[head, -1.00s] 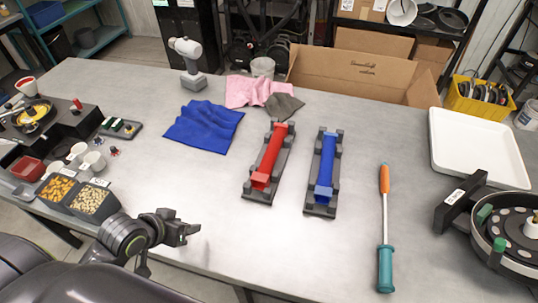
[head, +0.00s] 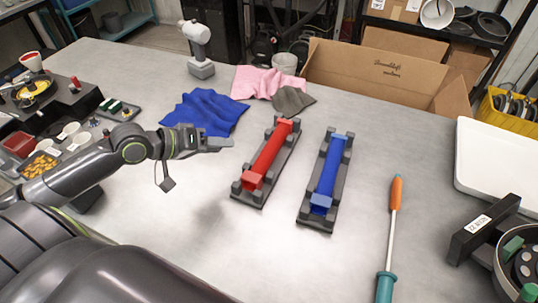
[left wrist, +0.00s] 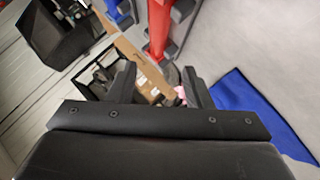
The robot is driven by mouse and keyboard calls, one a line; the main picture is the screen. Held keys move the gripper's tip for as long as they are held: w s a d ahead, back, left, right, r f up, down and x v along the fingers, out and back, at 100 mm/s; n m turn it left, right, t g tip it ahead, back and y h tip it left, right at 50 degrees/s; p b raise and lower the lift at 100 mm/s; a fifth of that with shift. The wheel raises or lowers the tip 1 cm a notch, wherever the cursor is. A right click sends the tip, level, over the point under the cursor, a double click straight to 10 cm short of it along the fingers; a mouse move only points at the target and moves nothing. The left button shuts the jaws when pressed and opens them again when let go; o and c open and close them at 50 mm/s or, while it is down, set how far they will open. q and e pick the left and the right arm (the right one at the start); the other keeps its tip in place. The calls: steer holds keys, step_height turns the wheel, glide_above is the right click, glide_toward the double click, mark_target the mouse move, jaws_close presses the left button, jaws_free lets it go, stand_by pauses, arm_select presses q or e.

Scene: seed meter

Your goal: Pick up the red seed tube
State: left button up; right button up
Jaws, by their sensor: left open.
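The red seed tube (head: 267,154) lies in a dark grey cradle (head: 289,153) near the middle of the table, slanting from near left to far right. My left gripper (head: 222,143) is left of the tube, apart from it and pointing toward it. In the left wrist view, my left gripper (left wrist: 160,86) is open with nothing between its fingers, and the red tube (left wrist: 159,25) shows beyond them at the top. My right gripper is not in view.
A blue tube (head: 327,172) sits in a similar cradle to the right. A blue cloth (head: 205,112) lies just behind my left gripper. A screwdriver (head: 392,235) and a white tray (head: 497,160) are farther right. The front middle of the table is clear.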

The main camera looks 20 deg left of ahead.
mark_target(264, 149)
arm_select(q)
steer(key=x, duration=1)
steer(key=shift+w+d+f, duration=0.1)
steer(key=shift+w+d, duration=0.05)
steer(key=shift+s+d+p+x, duration=0.15)
steer(key=shift+p+x, duration=0.25)
steer(key=shift+x, duration=0.7)
steer(key=shift+s+d+p+x, duration=0.1)
steer(key=shift+p+x, duration=0.25)
steer(key=shift+x, duration=0.7)
steer(key=shift+f, duration=0.2)
